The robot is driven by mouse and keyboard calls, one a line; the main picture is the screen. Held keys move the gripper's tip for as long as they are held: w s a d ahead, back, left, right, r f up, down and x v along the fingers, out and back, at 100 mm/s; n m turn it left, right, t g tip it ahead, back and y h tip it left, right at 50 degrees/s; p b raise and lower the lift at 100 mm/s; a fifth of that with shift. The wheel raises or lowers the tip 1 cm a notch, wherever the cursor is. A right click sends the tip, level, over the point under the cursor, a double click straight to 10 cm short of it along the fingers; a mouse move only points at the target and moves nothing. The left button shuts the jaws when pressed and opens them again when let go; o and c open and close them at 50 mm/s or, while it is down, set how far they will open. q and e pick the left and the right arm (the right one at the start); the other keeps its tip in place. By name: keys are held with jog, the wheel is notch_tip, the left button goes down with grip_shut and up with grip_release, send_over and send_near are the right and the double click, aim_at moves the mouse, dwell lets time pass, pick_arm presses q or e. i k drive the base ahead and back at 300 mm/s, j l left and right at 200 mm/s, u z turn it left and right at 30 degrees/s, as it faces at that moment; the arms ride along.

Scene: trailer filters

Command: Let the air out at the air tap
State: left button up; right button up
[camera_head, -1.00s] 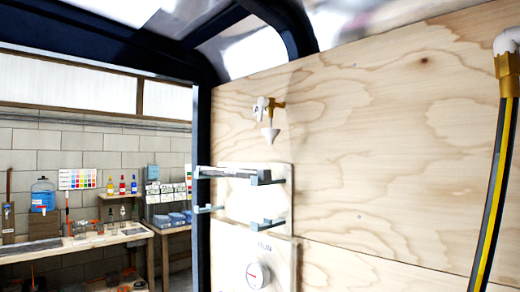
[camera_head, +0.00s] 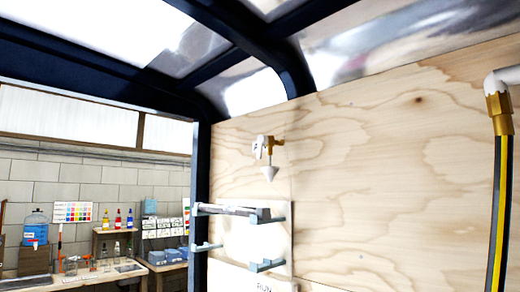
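A small brass tap with a white handle (camera_head: 265,147) is mounted high on the plywood wall, and it looks like the air tap. A pale cone-shaped piece (camera_head: 270,173) sits just below it, point up. I cannot tell whether the tap is open or shut. Neither of my grippers shows in the head view.
Below the tap is a pale panel (camera_head: 278,238) with grey brackets (camera_head: 267,265) and a bar across them. A black and yellow hose (camera_head: 500,210) hangs from a brass fitting at the right. A dark frame post stands left of the wall. Workbenches with bottles stand beyond.

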aim_at(262, 141)
jog(key=i+j, duration=0.3)
jog(key=i, duration=0.15)
jog(key=i+j+z, duration=0.1)
jog(key=i+j, duration=0.2)
jog(key=i+j+z, duration=0.1)
jog(key=i+j, duration=0.15)
jog(key=j, duration=0.25)
jog(key=j+z, duration=0.15)
jog(key=z, duration=0.2)
jog(key=i+j+z, duration=0.1)
jog(key=z, duration=0.3)
jog(key=j+z, duration=0.35)
